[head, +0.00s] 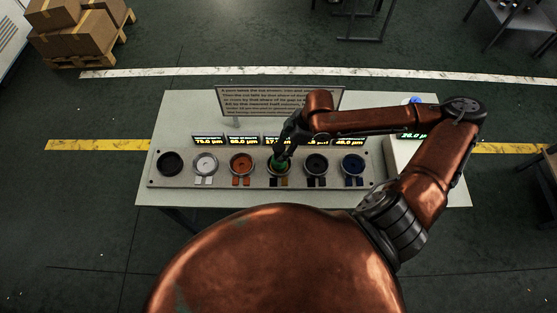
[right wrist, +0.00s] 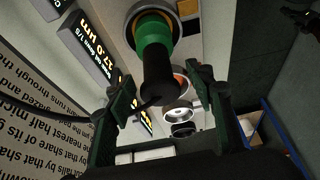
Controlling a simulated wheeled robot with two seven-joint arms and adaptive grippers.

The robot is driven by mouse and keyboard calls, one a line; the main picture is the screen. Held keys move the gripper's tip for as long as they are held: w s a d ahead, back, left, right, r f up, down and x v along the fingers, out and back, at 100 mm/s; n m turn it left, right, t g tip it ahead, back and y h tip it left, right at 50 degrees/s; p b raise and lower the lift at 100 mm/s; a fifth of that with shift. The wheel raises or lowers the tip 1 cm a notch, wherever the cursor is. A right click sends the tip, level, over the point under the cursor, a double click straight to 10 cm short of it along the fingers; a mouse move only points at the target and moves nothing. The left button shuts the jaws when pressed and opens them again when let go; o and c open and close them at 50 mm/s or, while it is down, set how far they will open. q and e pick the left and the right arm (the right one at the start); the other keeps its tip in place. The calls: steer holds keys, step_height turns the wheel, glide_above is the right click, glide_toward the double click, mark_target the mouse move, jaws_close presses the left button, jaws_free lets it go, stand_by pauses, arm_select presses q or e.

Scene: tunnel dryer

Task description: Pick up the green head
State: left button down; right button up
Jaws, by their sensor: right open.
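The green head (head: 281,163) stands in its round seat on the long panel, between the orange head and a dark one. In the right wrist view the green head (right wrist: 155,38) is a green cylinder with a black part reaching toward the camera. My right gripper (head: 284,151) is directly over it. In the right wrist view my right gripper (right wrist: 160,75) has its two dark fingers spread, one on each side of the black part, with visible gaps. The gripper hides part of the green head in the head view. I do not make out my left gripper.
The panel (head: 222,184) also holds black (head: 170,163), white (head: 206,163), orange (head: 241,163), dark (head: 316,164) and blue (head: 353,164) heads. Small displays (head: 209,140) and a sign board (head: 262,99) stand behind. A white box (head: 398,153) is at right.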

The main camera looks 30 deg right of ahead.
mark_target(273, 157)
steer(key=x, duration=0.7)
steer(key=shift+w+a, duration=0.2)
steer(key=shift+w, duration=0.1)
steer(key=shift+c, duration=0.7)
jaws_close()
steer(key=shift+w+r, duration=0.1)
steer(key=shift+r, duration=0.05)
